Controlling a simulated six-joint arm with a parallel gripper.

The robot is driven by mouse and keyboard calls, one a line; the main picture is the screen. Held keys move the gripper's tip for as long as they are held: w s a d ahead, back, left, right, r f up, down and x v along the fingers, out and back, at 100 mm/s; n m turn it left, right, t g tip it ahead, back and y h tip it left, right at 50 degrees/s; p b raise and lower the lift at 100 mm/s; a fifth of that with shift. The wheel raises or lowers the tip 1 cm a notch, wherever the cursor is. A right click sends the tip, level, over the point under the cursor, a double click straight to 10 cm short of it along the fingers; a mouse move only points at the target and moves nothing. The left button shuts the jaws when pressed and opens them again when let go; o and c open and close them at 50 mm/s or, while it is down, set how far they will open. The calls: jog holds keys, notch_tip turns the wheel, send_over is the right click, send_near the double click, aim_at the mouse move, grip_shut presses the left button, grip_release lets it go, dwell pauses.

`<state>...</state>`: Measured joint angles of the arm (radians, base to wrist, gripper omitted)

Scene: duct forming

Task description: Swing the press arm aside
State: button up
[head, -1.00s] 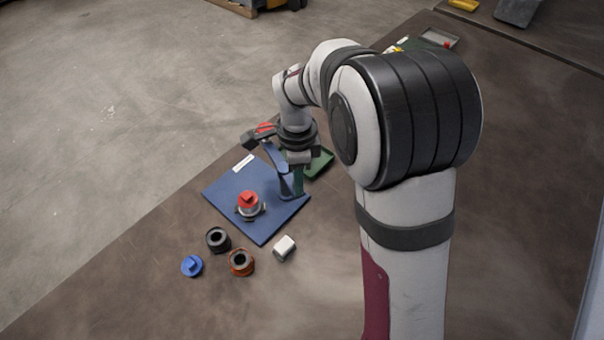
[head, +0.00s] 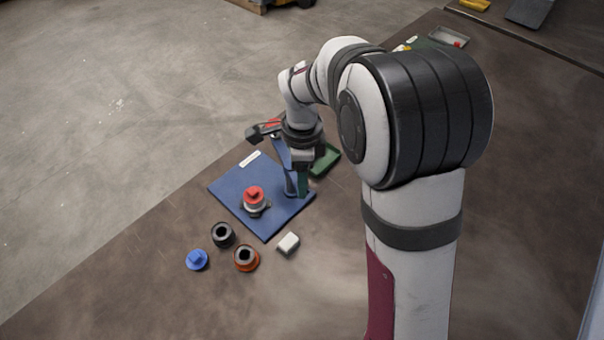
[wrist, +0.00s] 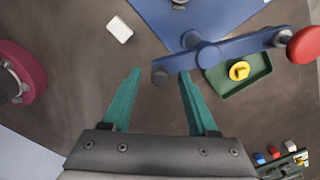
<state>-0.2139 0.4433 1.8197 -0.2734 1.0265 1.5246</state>
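The blue press arm (wrist: 240,47) crosses the upper right of the wrist view, with a red knob (wrist: 304,45) on its right end and a dark tip at its left end. It sits on a pivot at the corner of the blue base plate (head: 231,192). The arm's bar (head: 281,153) is partly hidden by my wrist in the head view. My gripper (wrist: 160,73) is open, its teal fingers spread either side of the dark tip in the picture. The right fingertip lies close to the bar; I cannot tell whether they touch. A red-topped part (head: 254,196) stands on the plate, clear of the arm.
A black ring (head: 222,235), an orange ring (head: 246,258), a blue cap (head: 197,260) and a white block (head: 288,243) lie in front of the plate. A green tray (wrist: 241,88) with a yellow piece is beside the press arm.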

jog(key=shift+r, duration=0.1)
notch_tip(320, 180, up, 16)
jog(key=shift+f, duration=0.2)
jog(key=s+d+f+n, duration=0.1)
jog(key=s+n, duration=0.3)
jog(key=s, duration=0.4)
jog(key=s+d+f+n+y, duration=0.1)
jog(key=s+f+n, duration=0.3)
jog(key=s, duration=0.5)
jog(key=s+d+f+n, duration=0.2)
jog(key=s+d+n, duration=0.1)
jog(key=s, duration=0.5)
jog(key=shift+s+f+n+y, duration=0.2)
jog(key=shift+f+n+y, duration=0.2)
jog(key=shift+n, duration=0.4)
